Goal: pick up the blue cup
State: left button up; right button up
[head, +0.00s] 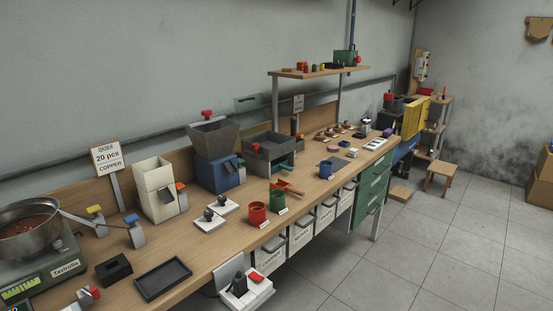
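The blue cup (325,169) stands upright on the long wooden workbench (225,240), near its front edge, past the red and green cups. It looks small from here, and its inside cannot be made out. Neither of my grippers shows in the head view.
A red cup (257,213) and a green cup (277,201) stand nearer on the bench. An orange scoop (289,187) lies between them and the blue cup. The tiled floor (400,255) in front is clear.

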aim_at(326, 168)
jog(key=i+u, duration=0.1)
jog(key=i+l+u, duration=0.15)
jog(key=u, duration=0.4)
jog(key=i+l+u, duration=0.2)
jog(key=l, duration=0.15)
jog(key=l+u, duration=0.15)
jog(key=l, duration=0.2)
jog(key=i+l+u, duration=0.2)
jog(key=l, duration=0.2)
jog(key=l+u, duration=0.2)
jog(key=l, duration=0.15)
